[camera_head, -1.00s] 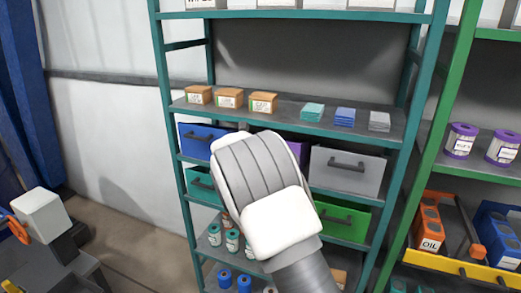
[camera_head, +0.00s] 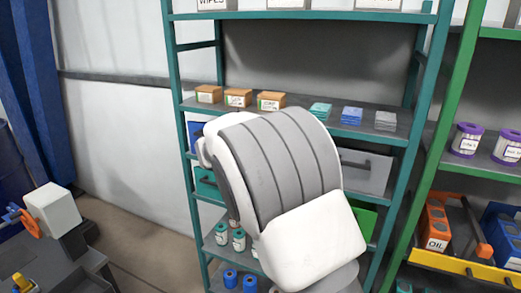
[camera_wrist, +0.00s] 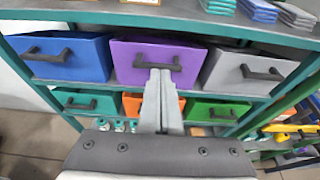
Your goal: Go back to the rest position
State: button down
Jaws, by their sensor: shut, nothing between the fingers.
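My gripper (camera_wrist: 161,80) shows in the wrist view, shut and empty, its fingers pointing at the shelf rack. Its tips overlap the handle of a purple drawer (camera_wrist: 128,58) in the picture; I cannot tell whether they touch it. In the head view my white and grey arm hides the gripper and much of the middle of the teal rack (camera_head: 184,130). A blue drawer (camera_wrist: 88,62) is left of the purple one and a grey drawer (camera_wrist: 232,72) is right of it. Green and orange drawers are in the row below.
Small boxes (camera_head: 238,97) and stacked cloths (camera_head: 352,115) sit on the shelf above the drawers. A machine with a white block (camera_head: 54,208) is at lower left. Floor between is clear.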

jog(key=s+d+r+m+g, duration=0.3)
jog(key=s+d+m+g, duration=0.3)
jog(key=s+d+m, duration=1.3)
jog(key=s+f+m+g+y, duration=0.1)
jog(key=s+m, duration=0.5)
jog(key=s, duration=0.6)
jog(key=s+d+f+m+g+y, duration=0.1)
jog(key=s+f+m+y, duration=0.3)
jog(key=s+m, duration=0.3)
jog(key=s, duration=0.5)
jog(key=shift+s+b, duration=0.2)
jog(key=shift+b, duration=0.1)
jog(key=shift+d+f, duration=0.1)
